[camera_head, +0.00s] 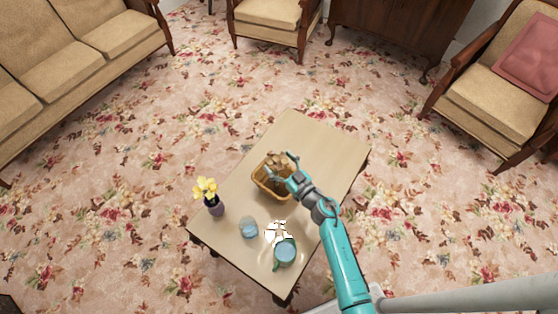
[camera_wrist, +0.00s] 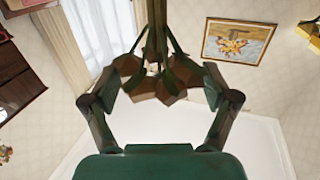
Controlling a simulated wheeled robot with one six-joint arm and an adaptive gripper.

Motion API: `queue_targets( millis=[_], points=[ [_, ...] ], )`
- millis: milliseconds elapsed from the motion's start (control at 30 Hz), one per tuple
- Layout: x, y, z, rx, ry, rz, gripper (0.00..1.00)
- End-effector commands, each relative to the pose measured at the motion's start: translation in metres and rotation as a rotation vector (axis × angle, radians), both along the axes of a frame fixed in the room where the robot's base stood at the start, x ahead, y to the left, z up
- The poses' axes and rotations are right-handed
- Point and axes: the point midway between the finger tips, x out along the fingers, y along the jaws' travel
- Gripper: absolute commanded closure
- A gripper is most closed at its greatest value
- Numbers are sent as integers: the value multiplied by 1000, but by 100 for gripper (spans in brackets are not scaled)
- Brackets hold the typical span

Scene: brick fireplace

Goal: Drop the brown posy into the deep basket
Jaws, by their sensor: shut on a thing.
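The brown posy (camera_head: 277,160) is held in my gripper (camera_head: 283,164), at the far side of the wicker basket (camera_head: 271,190) in the head view. In the wrist view my gripper (camera_wrist: 158,75) has its fingers on both sides of the posy (camera_wrist: 150,88); its brown blooms face the palm and its green stems point away. The basket stands upright on the coffee table. From above, the posy overlaps the basket's far part; its height over the rim is hard to tell. My gripper and arm hide part of the basket's right side.
The coffee table (camera_head: 322,150) also bears a dark vase with yellow flowers (camera_head: 206,189), a glass (camera_head: 248,228), white flowers (camera_head: 277,231) and a teal mug (camera_head: 285,253) near the front. The table's far right is clear. A sofa (camera_head: 85,60) and armchairs stand around.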

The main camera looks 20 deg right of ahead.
Motion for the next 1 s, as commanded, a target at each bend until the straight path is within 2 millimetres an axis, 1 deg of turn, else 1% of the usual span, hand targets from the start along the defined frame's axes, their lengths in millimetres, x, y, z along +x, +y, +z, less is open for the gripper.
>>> queue_targets(
  millis=[67, 100, 133, 500, 567, 667, 733, 1000],
  points=[
    [0, 0, 0, 0, -1, 0, 46],
    [0, 0, 0, 0, -1, 0, 4],
    [0, 0, 0, 0, -1, 0, 0],
    [0, 0, 2, 0, -1, 0, 0],
    [0, 0, 5, 1, -1, 0, 0],
    [0, 0, 15, 0, -3, -1, 0],
    [-14, -5, 11, 1, 3, -4, 0],
    [-68, -23, 11, 3, 2, -5, 0]
  ],
)
